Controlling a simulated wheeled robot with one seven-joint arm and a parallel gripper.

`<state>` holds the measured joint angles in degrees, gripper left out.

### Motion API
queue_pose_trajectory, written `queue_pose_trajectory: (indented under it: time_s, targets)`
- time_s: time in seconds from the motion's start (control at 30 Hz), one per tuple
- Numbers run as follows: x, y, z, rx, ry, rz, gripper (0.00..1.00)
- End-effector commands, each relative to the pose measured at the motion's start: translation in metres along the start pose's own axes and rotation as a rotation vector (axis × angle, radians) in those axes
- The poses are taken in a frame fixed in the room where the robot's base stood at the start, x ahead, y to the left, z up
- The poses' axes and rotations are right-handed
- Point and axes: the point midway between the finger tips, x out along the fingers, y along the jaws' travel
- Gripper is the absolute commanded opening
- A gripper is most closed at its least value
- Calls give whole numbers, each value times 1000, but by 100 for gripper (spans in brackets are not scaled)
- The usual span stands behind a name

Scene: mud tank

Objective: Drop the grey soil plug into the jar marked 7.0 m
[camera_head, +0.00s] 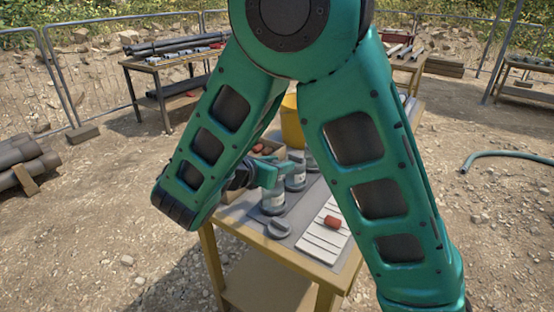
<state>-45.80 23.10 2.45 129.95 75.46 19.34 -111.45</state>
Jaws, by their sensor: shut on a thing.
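My gripper (283,171), green, reaches over the table from the left, just above and behind the nearest jar (273,202). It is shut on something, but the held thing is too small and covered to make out. The nearest jar is clear with a pale label; its marking is too small to read. A second jar (297,181) stands behind it to the right, and a third (312,161) farther back, partly hidden by my arm. A grey rounded piece (280,229) lies in front of the nearest jar; I cannot tell whether it is a lid or a plug.
A white slatted tray (322,241) with a red-brown plug (333,222) lies at the right. My arm hides the table's right part. The table's front edge (283,262) is near.

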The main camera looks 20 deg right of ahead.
Motion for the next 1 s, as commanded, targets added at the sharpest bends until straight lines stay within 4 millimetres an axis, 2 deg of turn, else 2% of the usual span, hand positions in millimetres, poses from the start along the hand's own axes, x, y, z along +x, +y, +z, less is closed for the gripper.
queue_pose_trajectory:
  time_s: [0.23, 0.27, 0.33, 0.37, 0.73, 0.87, 1.0]
  targets:
    - [0, 0, -1, 0, 0, 0, 12]
    - [0, 0, -1, 0, 0, 0, 36]
    - [0, 0, 0, 0, 0, 0, 53]
    - [0, 0, 0, 0, 0, 0, 56]
    - [-5, 0, 0, 0, 0, 1, 56]
    - [-21, 1, -1, -1, 0, 4, 56]
    - [-48, 1, -1, 0, 1, 4, 56]
